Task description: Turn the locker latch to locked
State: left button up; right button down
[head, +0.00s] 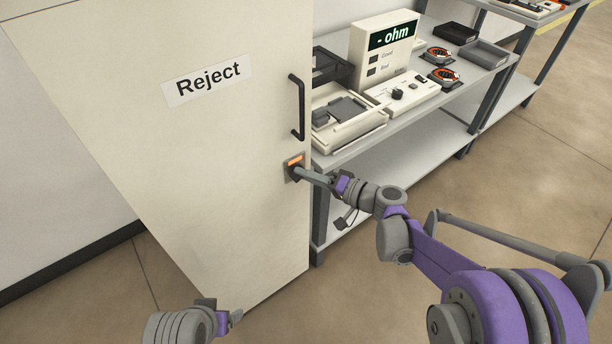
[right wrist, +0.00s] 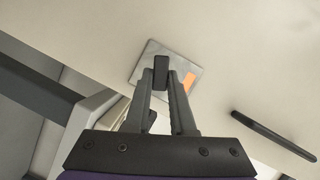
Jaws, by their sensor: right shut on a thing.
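The locker (head: 190,140) is a tall cream cabinet with a "Reject" label (head: 208,80) on its door. Its latch is a small grey plate with an orange mark (head: 295,161), below the black door handle (head: 298,108). My right gripper (head: 303,173) is at the latch. In the right wrist view, the fingers of my right gripper (right wrist: 161,78) are shut on the dark latch knob (right wrist: 161,66), in front of the metal plate (right wrist: 150,56). The orange mark (right wrist: 189,80) shows beside the knob. My left gripper (head: 225,318) is low at the bottom, away from the locker's latch; its jaws are unclear.
A grey workbench (head: 420,110) stands right of the locker, close to my right arm. It holds an ohm meter (head: 385,45), a cream fixture (head: 345,120), orange-and-black coils (head: 437,55) and trays (head: 484,54). The floor at the right (head: 540,170) is clear.

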jog(key=m, duration=0.1)
jog(key=m+y+b, duration=0.1)
jog(key=m, duration=0.2)
jog(key=shift+f+t+y+b, duration=0.25)
jog(key=shift+t+y+b, duration=0.05)
jog(key=shift+t, duration=0.1)
dwell(0.4)
jog(key=c, duration=0.8)
grip_release()
jog(key=shift+o, duration=0.2)
jog(key=p+v, duration=0.1)
jog(key=v, duration=1)
jog(key=shift+w, duration=0.1)
